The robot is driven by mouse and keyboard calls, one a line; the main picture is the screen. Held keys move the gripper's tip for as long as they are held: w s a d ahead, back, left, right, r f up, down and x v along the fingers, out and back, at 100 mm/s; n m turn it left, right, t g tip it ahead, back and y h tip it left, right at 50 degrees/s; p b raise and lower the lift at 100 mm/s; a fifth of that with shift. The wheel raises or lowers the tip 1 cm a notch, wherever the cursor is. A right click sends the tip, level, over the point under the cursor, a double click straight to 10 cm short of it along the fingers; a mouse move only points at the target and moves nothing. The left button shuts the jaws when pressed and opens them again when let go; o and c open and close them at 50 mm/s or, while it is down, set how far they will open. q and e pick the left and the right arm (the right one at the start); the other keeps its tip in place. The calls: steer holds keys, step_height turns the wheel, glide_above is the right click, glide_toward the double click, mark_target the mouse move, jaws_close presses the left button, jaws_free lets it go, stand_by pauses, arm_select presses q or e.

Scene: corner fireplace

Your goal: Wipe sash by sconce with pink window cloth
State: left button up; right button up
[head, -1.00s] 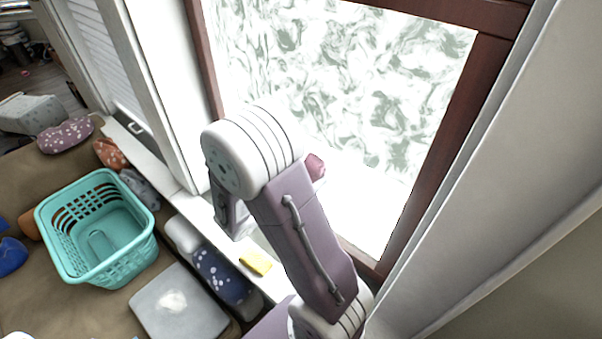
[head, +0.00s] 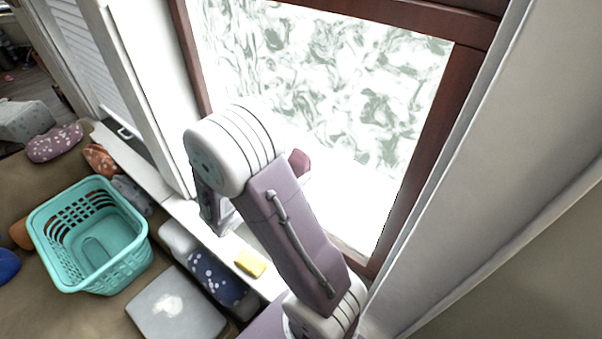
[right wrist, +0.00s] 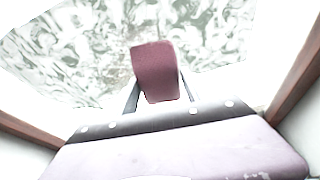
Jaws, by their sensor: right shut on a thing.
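The pink window cloth (right wrist: 154,68), a dull dark pink pad, is held in my right gripper (right wrist: 158,92), which is shut on it. In the head view only a small part of the cloth (head: 300,163) shows beyond my right arm, and the arm hides the gripper. The cloth is in front of the lower part of the window sash (head: 330,75), a brown-red frame around glass with grey-green swirling smears. The lower glass looks plain white. I cannot tell whether the cloth touches the glass. No sconce shows. My left gripper is out of view.
A yellow sponge-like block (head: 250,263) lies on the white sill below my arm. A teal basket (head: 130,262) stands on the brown seat at left, among cushions and a grey pad (head: 200,318). A pale wall panel (head: 480,200) borders the window at right.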

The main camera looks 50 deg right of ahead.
steer(key=w+a+r+p, duration=0.1)
steer(key=w+p, duration=0.3)
steer(key=w, duration=1)
steer(key=shift+w+r+p, duration=0.25)
steer(key=shift+r+p, duration=0.15)
steer(key=shift+r, duration=0.2)
stand_by(0.9)
